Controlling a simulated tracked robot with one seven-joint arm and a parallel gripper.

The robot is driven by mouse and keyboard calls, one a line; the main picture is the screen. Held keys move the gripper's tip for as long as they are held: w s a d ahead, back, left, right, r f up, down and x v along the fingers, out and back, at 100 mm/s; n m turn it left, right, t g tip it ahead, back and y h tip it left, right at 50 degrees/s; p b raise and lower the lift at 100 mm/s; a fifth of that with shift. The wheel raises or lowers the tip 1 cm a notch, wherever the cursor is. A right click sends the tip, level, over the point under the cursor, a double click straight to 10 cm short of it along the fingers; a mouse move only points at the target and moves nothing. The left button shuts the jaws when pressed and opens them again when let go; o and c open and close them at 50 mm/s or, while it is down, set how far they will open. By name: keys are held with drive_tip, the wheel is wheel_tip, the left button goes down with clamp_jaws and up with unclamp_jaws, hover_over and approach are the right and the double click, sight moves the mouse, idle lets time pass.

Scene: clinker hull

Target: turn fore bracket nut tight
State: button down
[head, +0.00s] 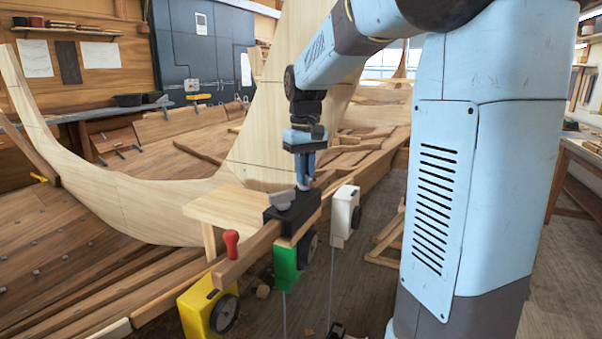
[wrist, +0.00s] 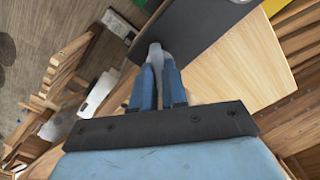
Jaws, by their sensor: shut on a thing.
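My gripper (head: 305,184) points down over the black bracket (head: 268,213) on the wooden rail. Its blue fingers are shut on a small grey piece, which looks like the bracket nut (wrist: 155,50). In the wrist view the nut shows between and just past the fingertips (wrist: 158,74), above the dark bracket face (wrist: 200,35). In the head view a grey part (head: 283,200) sits on the bracket beside the fingertips. The fingers hide part of the nut, and I cannot tell how tight it is.
A red-handled piece (head: 231,243) stands on the rail left of the bracket. Yellow (head: 200,309), green (head: 286,265) and white (head: 343,214) boxes hang along the rail. A pale wooden board (head: 230,207) lies behind it, and the tall hull stem (head: 265,150) rises close behind my gripper.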

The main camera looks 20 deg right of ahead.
drive_tip(key=m, duration=0.3)
drive_tip(key=shift+m, duration=2.4)
drive_tip(key=c, duration=1.2)
unclamp_jaws()
drive_tip(key=shift+o, duration=0.2)
wheel_tip(320, 180, up, 14)
drive_tip(key=shift+f, duration=0.15)
drive_tip(key=shift+o, duration=0.3)
